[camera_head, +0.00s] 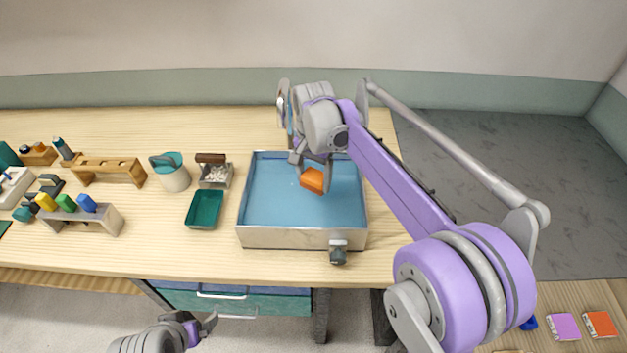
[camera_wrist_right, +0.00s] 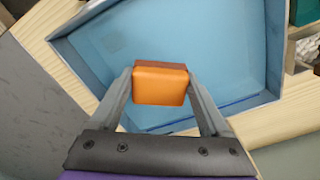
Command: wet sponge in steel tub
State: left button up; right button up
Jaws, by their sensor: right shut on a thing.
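An orange sponge (camera_head: 312,180) is held between the fingers of my right gripper (camera_head: 313,176), over the steel tub. The sponge also shows in the right wrist view (camera_wrist_right: 160,84), with a finger pressed to each side. The steel tub (camera_head: 285,238) is a wide rectangular basin with blue inside, which looks like water. I cannot tell whether the sponge touches the water. The tub wall also shows in the right wrist view (camera_wrist_right: 90,14). My left gripper (camera_head: 207,325) is low in front of the bench, away from the tub, with its fingers apart and empty.
A dark knob or tap (camera_head: 338,252) is on the tub's front side. Left of the tub stand a green tray (camera_head: 204,209), a small box (camera_head: 216,175), a teal-topped pot (camera_head: 172,174) and wooden racks (camera_head: 106,168). The front left bench strip is clear.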

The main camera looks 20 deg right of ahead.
pick_arm(q)
jog(key=shift+r, duration=0.1)
pick_arm(e)
jog(key=shift+r, duration=0.1)
jog(key=shift+r, duration=0.1)
notch_tip(320, 180, up, 5)
jog(key=shift+w+p, duration=0.1)
jog(key=shift+p, duration=1.1)
pick_arm(q)
jog(key=r, duration=0.1)
jog(key=w+r, duration=0.1)
jog(key=r, duration=0.1)
jog(key=shift+w+r, duration=0.15)
jog(key=shift+w, duration=0.2)
jog(key=shift+s, duration=0.15)
pick_arm(e)
jog(key=shift+s, duration=0.2)
